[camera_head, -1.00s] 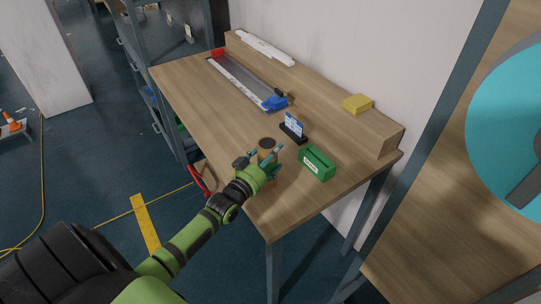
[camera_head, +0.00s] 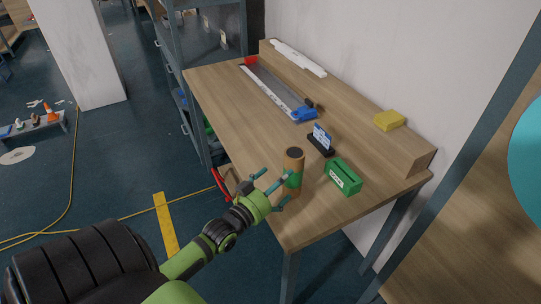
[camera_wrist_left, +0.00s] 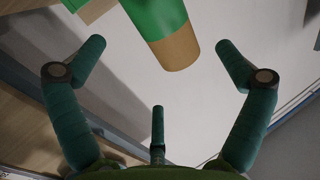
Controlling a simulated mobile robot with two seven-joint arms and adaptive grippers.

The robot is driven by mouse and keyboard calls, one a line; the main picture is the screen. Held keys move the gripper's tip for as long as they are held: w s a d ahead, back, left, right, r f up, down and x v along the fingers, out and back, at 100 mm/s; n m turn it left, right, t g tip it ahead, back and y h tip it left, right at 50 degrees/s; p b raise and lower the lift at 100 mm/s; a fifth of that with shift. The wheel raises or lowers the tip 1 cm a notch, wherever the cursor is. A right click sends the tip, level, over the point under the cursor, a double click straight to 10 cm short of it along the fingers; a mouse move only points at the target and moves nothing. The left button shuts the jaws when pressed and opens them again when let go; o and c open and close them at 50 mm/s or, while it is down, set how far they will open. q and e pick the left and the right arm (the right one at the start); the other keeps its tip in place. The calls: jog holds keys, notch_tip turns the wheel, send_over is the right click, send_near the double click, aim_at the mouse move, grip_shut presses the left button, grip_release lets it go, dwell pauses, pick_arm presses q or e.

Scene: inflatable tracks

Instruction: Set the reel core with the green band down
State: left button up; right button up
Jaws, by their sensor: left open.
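The reel core (camera_head: 293,158) is a brown cylinder with a dark open top and a green band. It stands upright on the wooden table (camera_head: 240,120) near its front edge. In the left wrist view the core (camera_wrist_left: 178,50) and its green band (camera_wrist_left: 155,14) show beyond the fingers, clear of them. My left gripper (camera_head: 272,187) is open, just to the left of and in front of the core. Its spread fingers also show in the left wrist view (camera_wrist_left: 160,75). My right gripper is in neither view.
A green box (camera_head: 343,177) stands right of the core, and a small sign on a black base (camera_head: 321,140) stands behind it. A tray with blue and red ends (camera_head: 275,88) lies farther back. A yellow block (camera_head: 389,120) rests on the raised shelf. The left part of the tabletop is clear.

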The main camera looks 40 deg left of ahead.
pick_arm(q)
jog(key=shift+s, duration=2)
